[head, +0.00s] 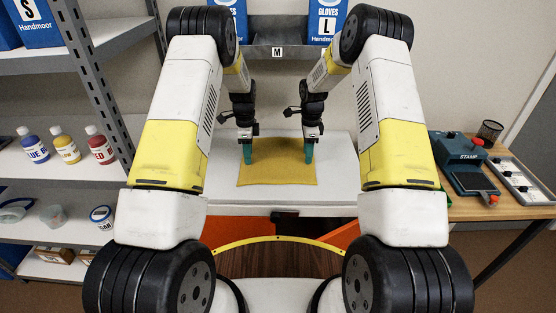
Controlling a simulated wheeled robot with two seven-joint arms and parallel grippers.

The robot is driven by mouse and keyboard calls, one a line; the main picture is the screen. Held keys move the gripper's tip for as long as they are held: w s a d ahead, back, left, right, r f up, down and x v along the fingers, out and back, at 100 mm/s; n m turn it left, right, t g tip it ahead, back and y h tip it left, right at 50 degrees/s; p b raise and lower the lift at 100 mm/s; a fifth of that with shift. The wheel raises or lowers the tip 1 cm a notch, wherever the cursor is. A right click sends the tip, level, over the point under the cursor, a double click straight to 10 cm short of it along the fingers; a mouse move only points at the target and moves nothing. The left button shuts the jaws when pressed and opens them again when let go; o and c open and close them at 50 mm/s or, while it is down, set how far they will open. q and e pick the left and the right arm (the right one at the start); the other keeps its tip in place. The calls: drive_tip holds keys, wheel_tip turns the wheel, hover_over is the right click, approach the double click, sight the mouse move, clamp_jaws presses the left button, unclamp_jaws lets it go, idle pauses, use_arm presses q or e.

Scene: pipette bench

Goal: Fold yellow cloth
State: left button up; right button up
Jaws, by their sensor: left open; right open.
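The yellow cloth (277,173) lies flat on the white bench top (338,190), spread out as a rough rectangle. My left gripper (247,155) points down over the cloth's left part, with teal fingertips. My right gripper (308,155) points down over the cloth's right part, also with teal fingertips. Both grippers are open, and no cloth shows lifted between their fingers. Whether the fingertips touch the cloth cannot be told. The cloth's far edge is partly hidden behind the fingers.
Glove boxes (327,20) stand on a grey shelf (277,52) behind the bench. At left, a shelf rack (85,70) holds bottles (62,146) and tubs. At right, a wooden table (480,208) bears a stamp device (462,160) and a switch panel (520,180).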

use_arm(q)
drive_tip(key=shift+c, duration=0.4)
use_arm(e)
drive_tip(key=shift+f, duration=0.15)
drive_tip(key=shift+c, duration=0.4)
use_arm(q)
drive_tip(key=shift+s+f, duration=0.1)
clamp_jaws()
use_arm(e)
clamp_jaws()
use_arm(q)
drive_tip(key=shift+p, duration=2.55)
